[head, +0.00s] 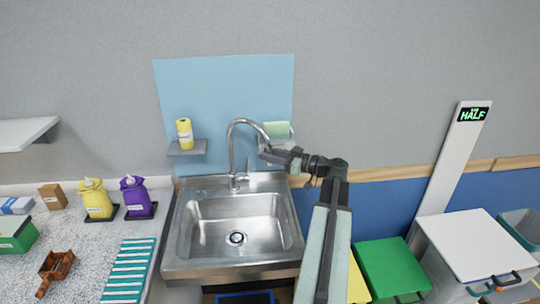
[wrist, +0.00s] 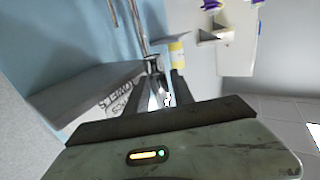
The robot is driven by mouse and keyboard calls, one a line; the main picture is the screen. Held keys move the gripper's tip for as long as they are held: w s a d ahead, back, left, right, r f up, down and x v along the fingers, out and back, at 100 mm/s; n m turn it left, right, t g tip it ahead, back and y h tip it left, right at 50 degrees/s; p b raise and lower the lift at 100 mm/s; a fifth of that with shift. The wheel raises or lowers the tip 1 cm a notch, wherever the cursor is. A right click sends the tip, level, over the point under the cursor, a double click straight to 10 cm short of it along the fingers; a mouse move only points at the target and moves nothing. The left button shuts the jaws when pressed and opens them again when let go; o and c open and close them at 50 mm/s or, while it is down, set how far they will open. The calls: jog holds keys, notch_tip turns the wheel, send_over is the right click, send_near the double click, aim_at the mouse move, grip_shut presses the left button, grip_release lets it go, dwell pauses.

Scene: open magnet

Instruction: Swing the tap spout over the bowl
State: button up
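The tap (head: 231,150) is a silver gooseneck standing at the back edge of the steel sink. Its spout arches to the right in the head view, and its tip is beside my gripper (head: 266,152). The bowl (head: 215,228) is the square sink basin, empty, with a dark drain. In the wrist view, the tap's metal pipe (wrist: 141,30) rises beyond my gripper (wrist: 163,78).
A small shelf (head: 187,150) with a yellow bottle (head: 184,130) is left of the tap. Another shelf with a green item (head: 277,130) is close behind my gripper. Dispensers (head: 136,198) stand on the left counter. Bins (head: 390,268) stand at right.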

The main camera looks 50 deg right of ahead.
grip_shut()
dwell(1.3)
